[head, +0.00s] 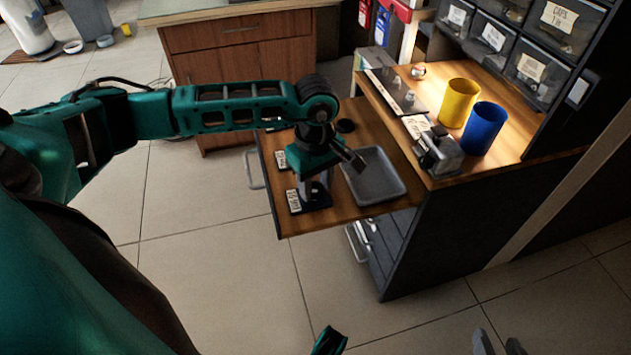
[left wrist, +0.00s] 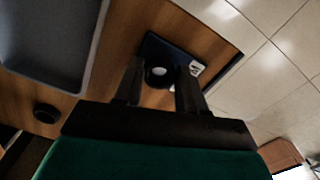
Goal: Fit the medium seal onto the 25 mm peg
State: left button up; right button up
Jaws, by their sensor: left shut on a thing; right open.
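My left gripper (head: 314,188) points down over the near labelled base (head: 312,205) on the pull-out wooden shelf. In the left wrist view the fingers (left wrist: 160,92) are shut on a dark ring, the seal (left wrist: 156,83), which barely stands out against the dark base. A peg with a pale round top (left wrist: 158,71) shows between the fingers, in line with the seal. I cannot tell whether the seal is around the peg or just above it. My right gripper (head: 498,345) is open and empty at the bottom edge, away from the shelf.
A grey tray (head: 362,191) lies right of the gripper on the shelf. A black round piece (head: 345,125) sits behind it. Yellow (head: 458,102) and blue (head: 483,128) cups stand on the higher bench.

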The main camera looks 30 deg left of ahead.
pick_arm(q)
jog(key=shift+f+b, duration=0.55)
jog(key=shift+f, duration=0.15)
pick_arm(e)
jog(key=shift+f, duration=0.55)
pick_arm(q)
jog(key=o, duration=0.7)
jog(key=shift+r, duration=0.1)
pick_arm(e)
jog(key=shift+r, duration=0.1)
pick_arm(q)
jog(key=shift+o, duration=0.2)
jog(key=shift+r+p, duration=0.5)
jog(key=shift+r, duration=0.05)
jog(key=shift+r+p, duration=0.5)
jog(key=shift+r, duration=0.2)
jog(key=shift+r+p, duration=0.95)
jog(key=shift+r, duration=0.35)
notch_tip(320, 180, up, 6)
jog(key=p, duration=0.4)
pick_arm(e)
jog(key=r, duration=0.3)
jog(key=d+r, duration=0.1)
jog(key=r, duration=0.1)
jog(key=shift+s+d+r, duration=0.1)
jog(key=shift+s+r, duration=0.1)
jog(key=shift+s, duration=0.1)
